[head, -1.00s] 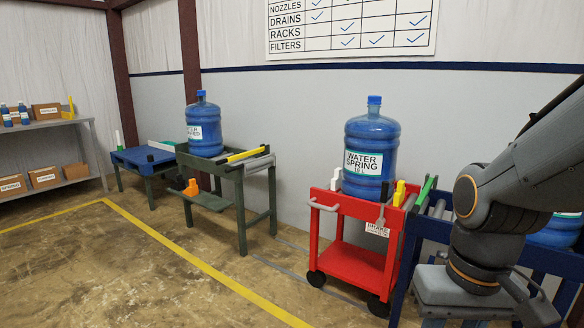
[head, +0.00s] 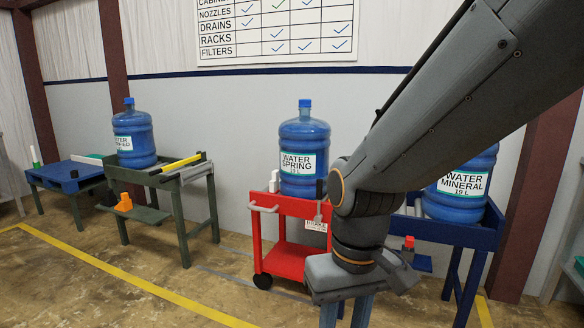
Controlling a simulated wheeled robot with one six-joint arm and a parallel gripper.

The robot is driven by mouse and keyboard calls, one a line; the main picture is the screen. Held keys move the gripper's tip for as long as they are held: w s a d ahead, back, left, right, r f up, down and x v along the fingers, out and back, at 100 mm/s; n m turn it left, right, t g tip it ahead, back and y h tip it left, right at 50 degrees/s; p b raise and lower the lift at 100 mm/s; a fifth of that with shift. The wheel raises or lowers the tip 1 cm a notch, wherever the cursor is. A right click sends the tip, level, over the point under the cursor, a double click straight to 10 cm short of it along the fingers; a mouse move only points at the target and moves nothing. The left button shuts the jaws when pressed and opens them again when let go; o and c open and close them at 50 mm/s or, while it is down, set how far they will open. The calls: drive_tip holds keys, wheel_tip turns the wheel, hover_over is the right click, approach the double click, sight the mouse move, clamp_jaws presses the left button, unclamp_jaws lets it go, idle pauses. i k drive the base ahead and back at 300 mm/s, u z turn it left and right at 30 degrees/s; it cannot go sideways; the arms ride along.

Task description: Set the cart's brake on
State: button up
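The red cart (head: 285,262) stands near the middle, carrying a blue jug labelled WATER SPRING (head: 304,150). A small grey brake lever (head: 318,213) stands roughly upright at the cart's front right, above a white tag (head: 316,226) whose lettering is too small to read clearly. I cannot tell which brake setting it shows. My gripper (head: 346,314) hangs below the wrist, in front of the cart's lower right and apart from the lever. Its two fingers are spread with nothing visible between them; their tips are cut off by the lower edge. My arm hides the cart's right side.
A blue stand (head: 450,232) with a WATER MINERAL jug (head: 460,187) is close on the right. A green stand (head: 187,180) holds another jug (head: 134,140) on the left, beyond it a low blue table (head: 68,172). Floor at front left is clear.

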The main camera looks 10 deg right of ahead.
sight(319, 217)
drive_tip(key=k, duration=0.65)
drive_tip(key=u, duration=0.25)
drive_tip(key=i, duration=1.65)
drive_tip(key=z, duration=0.65)
